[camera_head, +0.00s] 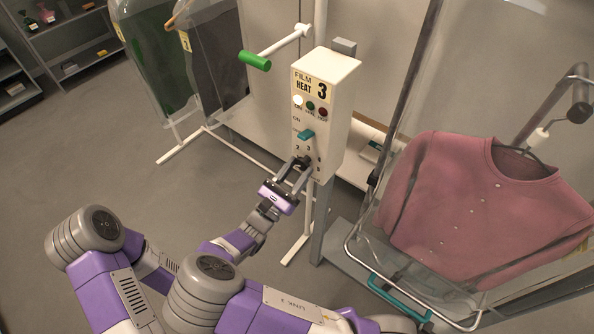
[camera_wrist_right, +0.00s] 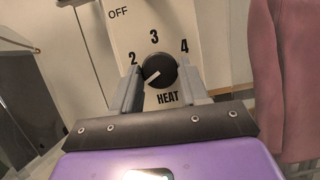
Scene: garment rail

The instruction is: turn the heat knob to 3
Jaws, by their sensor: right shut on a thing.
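The heat knob (camera_wrist_right: 158,70) is a round black dial on the white control box (camera_head: 325,105). Its white pointer line slants to the lower left, below the "2". The "3" is above the knob and the "4" at upper right. My right gripper (camera_head: 299,168) is shut on the knob, with one finger on each side in the right wrist view (camera_wrist_right: 160,84). The fingers and palm partly hide the dial's lower sides. The sign on the box reads "FILM HEAT 3". My left gripper is not in view.
A teal switch (camera_head: 306,134) is above the knob, below several lamps, the left one bright white. A green-ended handle (camera_head: 255,60) juts out at upper left. A pink cardigan (camera_head: 480,205) hangs at right, near a wire frame with a teal bar (camera_head: 395,298).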

